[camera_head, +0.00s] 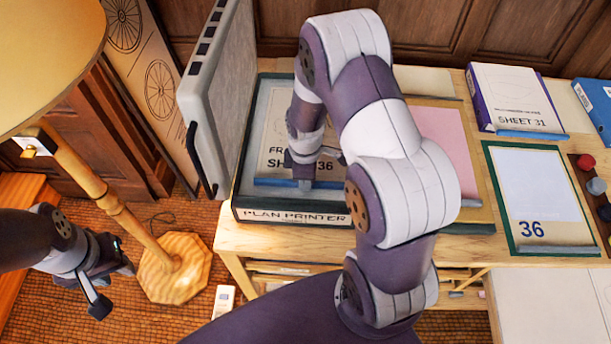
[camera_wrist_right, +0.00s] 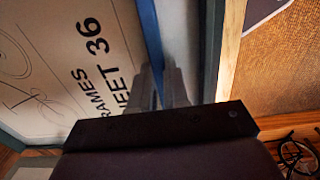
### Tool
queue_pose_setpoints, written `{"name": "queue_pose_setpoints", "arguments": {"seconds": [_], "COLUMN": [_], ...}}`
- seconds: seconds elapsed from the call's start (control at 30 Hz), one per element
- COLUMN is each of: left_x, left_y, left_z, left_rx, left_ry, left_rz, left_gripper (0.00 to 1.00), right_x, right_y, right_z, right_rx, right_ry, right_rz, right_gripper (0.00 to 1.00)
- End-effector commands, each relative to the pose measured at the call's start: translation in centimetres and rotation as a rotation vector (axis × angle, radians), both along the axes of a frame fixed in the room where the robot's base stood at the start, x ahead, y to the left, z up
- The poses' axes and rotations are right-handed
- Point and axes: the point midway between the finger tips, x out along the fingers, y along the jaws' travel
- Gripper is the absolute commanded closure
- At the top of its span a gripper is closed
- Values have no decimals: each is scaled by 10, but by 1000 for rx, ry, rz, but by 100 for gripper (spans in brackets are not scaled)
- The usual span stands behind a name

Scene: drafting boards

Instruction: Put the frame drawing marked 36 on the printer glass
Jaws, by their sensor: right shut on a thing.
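The frame drawing marked 36 (camera_head: 275,132) is a beige sheet with a blue strip along its near edge. It is over the bed of the plan printer (camera_head: 290,217), whose grey lid (camera_head: 212,95) stands open at the left. My right gripper (camera_head: 305,183) is shut on the blue strip. The right wrist view shows the sheet (camera_wrist_right: 75,65), the gripper's fingers (camera_wrist_right: 165,88) on the strip and pale glass beside it. Whether the sheet lies fully flat is unclear. My arm hides its right part. My left gripper (camera_head: 112,284) is open and empty, beside the lamp stand.
A wooden floor lamp (camera_head: 175,265) stands left of the table. A bicycle drawing leans behind the lid.

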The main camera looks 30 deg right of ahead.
Motion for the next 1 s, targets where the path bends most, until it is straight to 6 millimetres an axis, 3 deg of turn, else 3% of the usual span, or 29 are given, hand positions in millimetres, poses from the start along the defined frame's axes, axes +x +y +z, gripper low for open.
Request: {"name": "queue_pose_setpoints", "arguments": {"seconds": [0.03,0.07,0.1,0.13,0.47,0.8,1.0], "left_x": [0,0,0,0,0,0,0], "left_y": [0,0,0,0,0,0,0], "left_z": [0,0,0,0,-1,-5,-6], "left_rx": [0,0,0,0,0,0,0], "left_ry": [0,0,0,0,0,0,0], "left_rz": [0,0,0,0,0,0,0], "left_gripper": [64,64,64,64,64,64,64], "right_x": [0,0,0,0,0,0,-1], "right_y": [0,0,0,0,0,0,1], "right_z": [0,0,0,0,6,88,117], "right_rx": [0,1,1,1,-1,0,0], "right_ry": [0,1,1,1,-1,-4,-1], "right_rz": [0,0,0,0,0,0,-9], "right_gripper": [100,75,62,59,59,59,59]}}
